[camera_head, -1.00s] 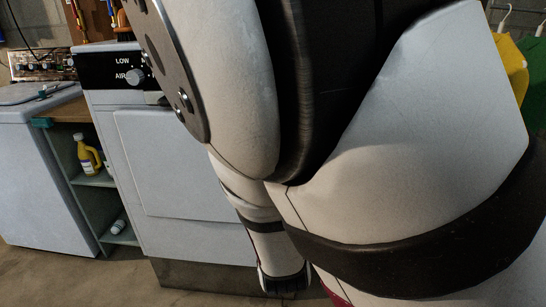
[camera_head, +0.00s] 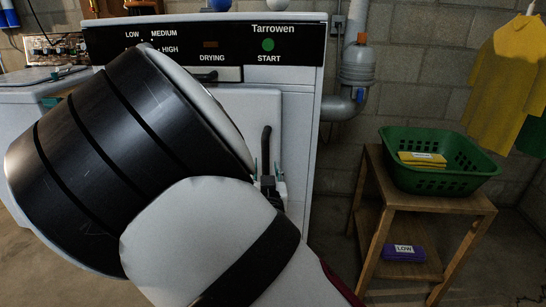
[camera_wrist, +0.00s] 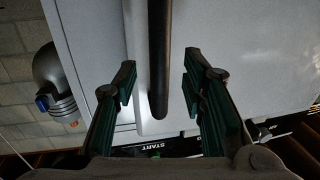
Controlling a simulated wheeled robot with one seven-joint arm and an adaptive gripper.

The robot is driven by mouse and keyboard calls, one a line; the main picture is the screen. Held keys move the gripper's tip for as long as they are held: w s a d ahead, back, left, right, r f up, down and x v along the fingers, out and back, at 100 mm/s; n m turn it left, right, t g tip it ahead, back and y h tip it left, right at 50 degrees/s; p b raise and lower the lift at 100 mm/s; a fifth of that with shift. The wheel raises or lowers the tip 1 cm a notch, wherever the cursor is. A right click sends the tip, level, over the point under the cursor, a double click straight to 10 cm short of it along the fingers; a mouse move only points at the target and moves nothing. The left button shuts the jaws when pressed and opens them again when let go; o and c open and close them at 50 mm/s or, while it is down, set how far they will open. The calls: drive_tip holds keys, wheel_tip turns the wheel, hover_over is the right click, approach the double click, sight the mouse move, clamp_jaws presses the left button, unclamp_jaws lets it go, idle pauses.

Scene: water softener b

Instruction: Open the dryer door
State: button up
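The white dryer (camera_head: 315,110) has a black control panel with a green START button. Its door (camera_head: 240,105) looks shut, and my arm hides much of it. A vertical black handle (camera_head: 266,145) is on the door's right side; it also shows as a dark bar in the wrist view (camera_wrist: 159,60). My gripper (camera_wrist: 160,78) is open, with one green-padded finger on each side of the bar and visible gaps to both. In the head view my gripper (camera_head: 268,180) is at the handle's lower end, partly hidden by my arm.
A wooden stand (camera_head: 383,215) to the right bears a green basket (camera_head: 440,179) with a yellow packet; a purple packet (camera_head: 403,253) lies on its lower shelf. A grey pipe (camera_head: 356,75) runs beside the dryer. A white washer (camera_head: 15,110) stands left. Floor between dryer and stand looks clear.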

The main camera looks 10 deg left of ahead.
drive_tip(key=shift+w+a, duration=0.15)
drive_tip(key=shift+w, duration=0.85)
drive_tip(key=shift+w+a, duration=0.15)
drive_tip(key=shift+w, duration=0.85)
drive_tip(key=shift+c, duration=0.3)
clamp_jaws()
